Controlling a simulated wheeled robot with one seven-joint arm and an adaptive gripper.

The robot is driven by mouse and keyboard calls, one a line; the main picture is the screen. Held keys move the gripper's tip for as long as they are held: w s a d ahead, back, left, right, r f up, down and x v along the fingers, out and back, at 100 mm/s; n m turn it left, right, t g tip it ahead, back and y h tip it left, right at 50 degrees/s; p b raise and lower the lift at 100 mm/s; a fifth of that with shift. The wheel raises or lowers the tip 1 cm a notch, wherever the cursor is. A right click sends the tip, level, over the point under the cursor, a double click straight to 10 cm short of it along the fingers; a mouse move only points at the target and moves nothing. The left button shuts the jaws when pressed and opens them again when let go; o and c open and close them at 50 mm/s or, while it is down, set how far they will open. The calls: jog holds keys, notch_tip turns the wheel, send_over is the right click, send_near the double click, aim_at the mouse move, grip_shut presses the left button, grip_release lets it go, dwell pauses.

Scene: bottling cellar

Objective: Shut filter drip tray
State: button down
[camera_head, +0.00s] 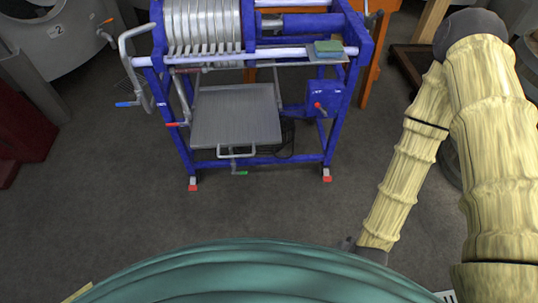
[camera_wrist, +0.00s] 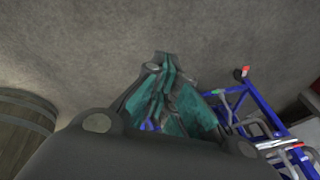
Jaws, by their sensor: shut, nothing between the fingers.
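The filter drip tray (camera_head: 236,118) is a flat grey metal tray low in the blue filter frame (camera_head: 185,155). It juts out toward me from under the filter plates (camera_head: 203,25), so it looks pulled out. A pale bar handle (camera_head: 236,154) is on its front edge, with a green-tipped lever just below. In the wrist view my gripper (camera_wrist: 165,62) has its teal and dark fingers shut and empty, over bare floor. The blue frame (camera_wrist: 262,105) shows to its right, apart from the fingers.
Levers with blue and red tips (camera_head: 128,104) stick out on the frame's left side. A blue box with a red knob (camera_head: 321,105) sits right of the tray. Grey floor (camera_head: 120,195) in front is clear. A wooden barrel (camera_wrist: 25,120) stands left in the wrist view.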

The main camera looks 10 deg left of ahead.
jog(key=w+a+f+m+t+y+b, duration=0.2)
jog(key=w+a+f+t+b, duration=0.15)
jog(key=w+a+b, duration=0.3)
jog(key=m+t+y+b, duration=0.1)
jog(key=m+t+b, duration=1)
jog(key=b, duration=1.1)
send_near(272, 141)
jog(key=b+x, duration=0.2)
jog(key=x, duration=0.4)
jog(key=shift+w+a+f, duration=0.1)
jog(key=shift+w+f, duration=0.05)
jog(key=shift+w+a, duration=0.1)
jog(key=shift+w, duration=0.3)
